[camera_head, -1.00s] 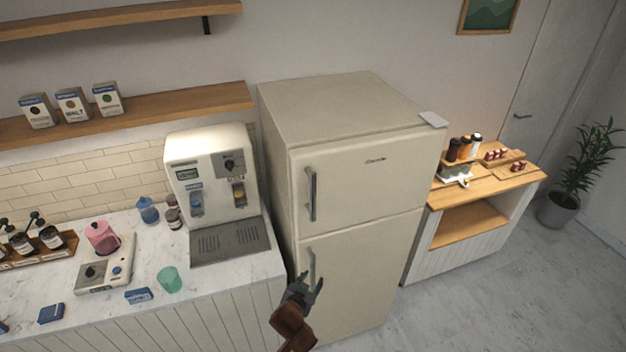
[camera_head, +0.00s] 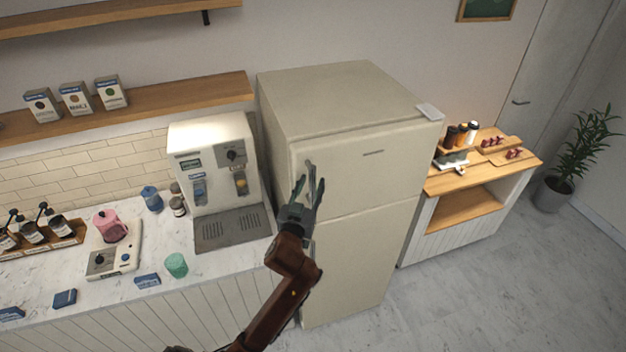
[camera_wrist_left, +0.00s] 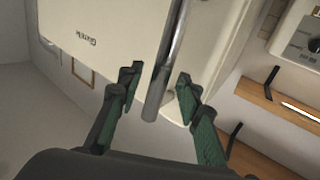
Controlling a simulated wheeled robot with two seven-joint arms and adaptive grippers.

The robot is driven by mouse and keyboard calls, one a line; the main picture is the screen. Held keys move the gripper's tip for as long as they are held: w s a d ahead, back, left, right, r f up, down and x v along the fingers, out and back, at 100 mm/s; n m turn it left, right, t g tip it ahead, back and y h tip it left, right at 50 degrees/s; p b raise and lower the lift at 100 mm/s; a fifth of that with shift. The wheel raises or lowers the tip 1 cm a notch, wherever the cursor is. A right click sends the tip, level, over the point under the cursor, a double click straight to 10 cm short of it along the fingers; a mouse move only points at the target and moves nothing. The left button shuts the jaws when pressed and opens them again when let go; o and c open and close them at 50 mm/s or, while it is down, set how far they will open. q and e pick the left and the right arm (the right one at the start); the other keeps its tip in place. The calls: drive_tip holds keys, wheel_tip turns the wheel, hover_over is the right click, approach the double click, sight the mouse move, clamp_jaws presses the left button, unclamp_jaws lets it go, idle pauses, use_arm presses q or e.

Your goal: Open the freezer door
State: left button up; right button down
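The cream fridge has a shut upper freezer door (camera_head: 365,180) and a shut lower door (camera_head: 360,262). The freezer's upright metal handle (camera_head: 310,172) is at the door's left edge, partly behind my gripper. My left gripper (camera_head: 308,186) is raised in front of this handle with its fingers apart. In the left wrist view, the handle bar (camera_wrist_left: 165,65) passes between the two open green-black fingertips (camera_wrist_left: 159,92). The fingers show gaps on both sides of the bar. The freezer door also shows in that view (camera_wrist_left: 110,38). My right gripper is not seen.
A coffee machine (camera_head: 213,165) stands on the marble counter left of the fridge. A pink jug (camera_head: 109,226) and a green cup (camera_head: 176,265) are farther left. A wooden-topped cart (camera_head: 495,165) stands to the right. The floor in front right is clear.

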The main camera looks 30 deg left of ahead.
use_arm(q)
drive_tip(key=shift+x, duration=0.85)
drive_tip(key=shift+c, duration=0.5)
clamp_jaws()
drive_tip(key=shift+d, duration=0.15)
